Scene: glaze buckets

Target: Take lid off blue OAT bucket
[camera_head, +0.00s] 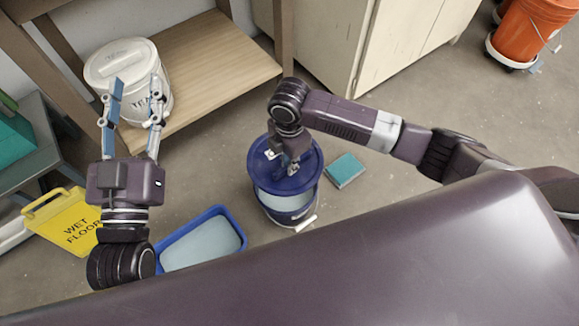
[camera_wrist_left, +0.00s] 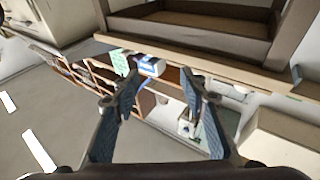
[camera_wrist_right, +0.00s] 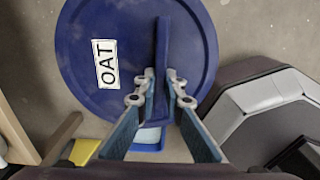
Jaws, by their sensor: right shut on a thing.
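The blue lid (camera_head: 312,160) shows its white OAT label in the right wrist view (camera_wrist_right: 106,64). It sits above the blue bucket (camera_head: 290,212), raised and apart from the near rim, with pale contents (camera_head: 275,202) showing below it. My right gripper (camera_head: 291,166) is shut on the lid's raised bar handle (camera_wrist_right: 162,50). The far side of the bucket's rim is hidden by the lid. My left gripper (camera_head: 137,100) is open and empty, in front of the white bucket in the head view.
The white lidded bucket (camera_head: 105,75) stands on a wooden shelf (camera_head: 215,75). A blue tray (camera_head: 205,245), a teal block (camera_head: 345,169) and a yellow wet-floor sign (camera_head: 65,220) are on the floor. An orange bucket (camera_head: 525,30) stands at the far right. Floor right of the teal block is clear.

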